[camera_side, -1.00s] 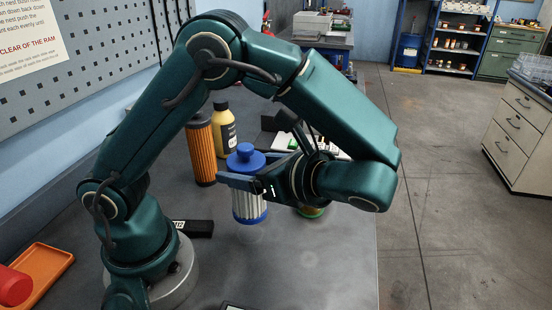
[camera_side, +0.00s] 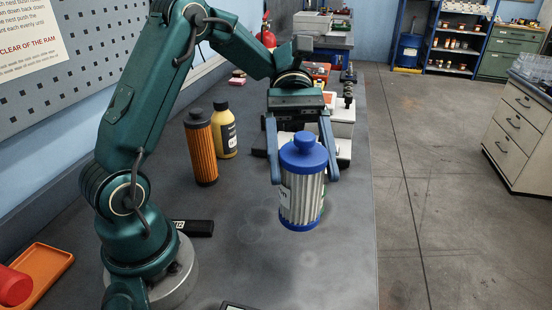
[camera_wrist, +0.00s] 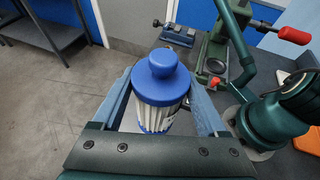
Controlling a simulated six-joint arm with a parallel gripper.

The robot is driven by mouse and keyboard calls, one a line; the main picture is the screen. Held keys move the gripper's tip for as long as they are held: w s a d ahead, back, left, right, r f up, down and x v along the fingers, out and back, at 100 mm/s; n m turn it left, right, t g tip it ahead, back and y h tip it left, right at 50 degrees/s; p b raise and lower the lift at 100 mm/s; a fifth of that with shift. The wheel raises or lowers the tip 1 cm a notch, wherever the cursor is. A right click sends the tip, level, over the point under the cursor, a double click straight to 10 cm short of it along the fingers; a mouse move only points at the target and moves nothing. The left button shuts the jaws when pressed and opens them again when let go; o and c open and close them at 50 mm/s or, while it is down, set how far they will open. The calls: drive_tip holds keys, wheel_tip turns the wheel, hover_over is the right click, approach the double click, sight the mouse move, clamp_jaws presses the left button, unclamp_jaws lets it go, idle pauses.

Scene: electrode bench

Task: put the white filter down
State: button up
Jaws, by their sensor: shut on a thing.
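The white filter (camera_side: 300,203) is a pleated white cylinder with a blue knobbed cap and a blue bottom ring. It stands upright in the side view, near the bench's right edge. My gripper (camera_side: 305,178) is shut on it, one finger on each side, reaching from behind. I cannot tell for sure whether its base touches the bench. In the wrist view the filter (camera_wrist: 158,112) sits between the two blue fingers, cap towards the camera. Its lower part is hidden there.
On the grey bench (camera_side: 225,255), an orange filter (camera_side: 201,150) and a yellow bottle (camera_side: 224,131) stand left of the gripper. A black block (camera_side: 193,228) lies near my base. An orange tray (camera_side: 42,270) is at the far left. Bench in front is mostly clear.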

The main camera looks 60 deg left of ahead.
drive_tip(key=w+a+n+t+h, duration=0.1)
drive_tip(key=w+a+n+t, duration=0.2)
drive_tip(key=a, duration=0.2)
drive_tip(key=d+f, duration=1.1)
drive_tip(key=f, duration=0.1)
drive_tip(key=shift+w, duration=0.15)
drive_tip(key=shift+f, duration=0.15)
drive_tip(key=o, duration=1.6)
